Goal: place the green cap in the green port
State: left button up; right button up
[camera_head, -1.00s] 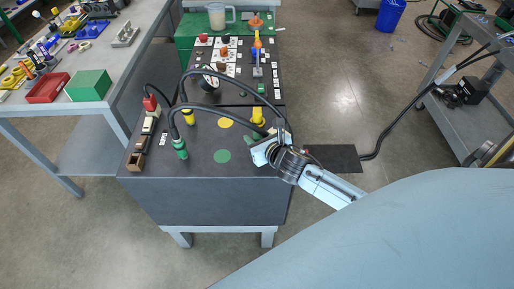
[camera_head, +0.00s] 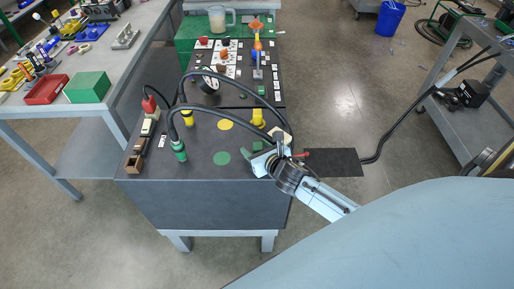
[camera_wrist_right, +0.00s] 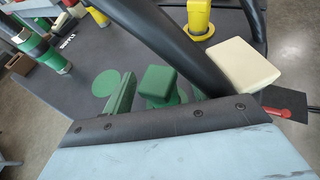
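A green cap (camera_wrist_right: 158,84) with a square block top stands on the dark cart top, upright as far as I can see; its lower part is partly hidden. My right gripper (camera_wrist_right: 160,101) is at the cap, with a green finger on its left side and another partly hidden on its right. A gap shows between the left finger and the cap, so the gripper looks open around it. In the head view my right gripper (camera_head: 258,156) is at the cart's right front. A green connector (camera_head: 179,150) stands upright at left. A flat green disc (camera_head: 222,158) lies between; I cannot tell which is the port. My left gripper is out of view.
Black hoses (camera_head: 235,107) arch over the cart close to my right gripper. A yellow cap (camera_head: 258,118) stands behind it, and a cream block (camera_wrist_right: 243,66) is to its right. A red-handled item (camera_wrist_right: 278,112) is at the right edge. The cart's front strip is clear.

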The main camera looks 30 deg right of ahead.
jog(key=shift+r, duration=0.2)
jog(key=p+v, duration=0.2)
jog(key=v, duration=1)
